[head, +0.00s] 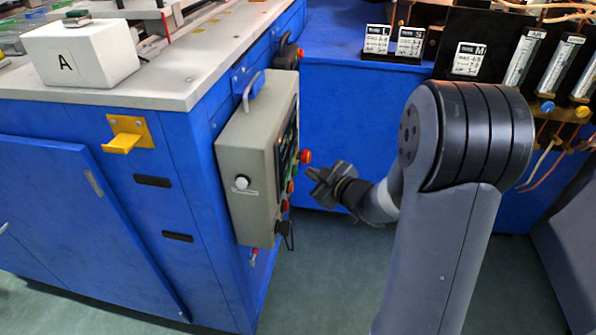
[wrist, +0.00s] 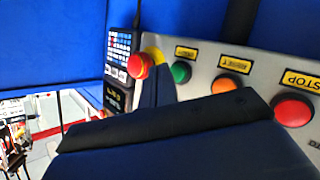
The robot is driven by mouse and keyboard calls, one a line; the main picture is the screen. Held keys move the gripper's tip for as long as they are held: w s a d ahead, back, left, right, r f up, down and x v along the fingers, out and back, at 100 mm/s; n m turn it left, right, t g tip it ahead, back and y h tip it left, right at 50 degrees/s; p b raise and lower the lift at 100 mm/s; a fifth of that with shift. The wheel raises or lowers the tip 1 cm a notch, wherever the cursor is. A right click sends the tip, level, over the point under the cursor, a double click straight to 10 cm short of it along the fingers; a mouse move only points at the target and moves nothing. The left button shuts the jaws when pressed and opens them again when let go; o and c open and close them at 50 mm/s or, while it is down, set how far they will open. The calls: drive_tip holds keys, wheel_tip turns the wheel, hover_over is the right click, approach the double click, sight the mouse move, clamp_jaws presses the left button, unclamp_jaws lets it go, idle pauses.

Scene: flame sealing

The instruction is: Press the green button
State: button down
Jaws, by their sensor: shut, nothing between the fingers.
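The green button (wrist: 181,72) is on the grey panel face in the wrist view, under a yellow label and left of an orange button (wrist: 225,84). In the head view the panel box (head: 236,160) is seen edge-on, and the green button (head: 296,171) shows small on its right face. My gripper (head: 317,181) is just right of that face, at about button height, with a small gap showing. In the wrist view my shut, empty gripper (wrist: 165,122) fills the lower part, below the green button. Contact cannot be told there.
A red STOP button (wrist: 293,109) is right of the orange one. A red mushroom knob (wrist: 139,66) sticks out left of the green button, beside a screen (wrist: 118,47). A blue cabinet (head: 345,110) stands behind my gripper. Floor (head: 330,270) is clear below.

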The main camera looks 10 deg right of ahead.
drive_tip(key=shift+a, duration=0.15)
drive_tip(key=shift+w+a, duration=0.15)
drive_tip(key=shift+a, duration=0.1)
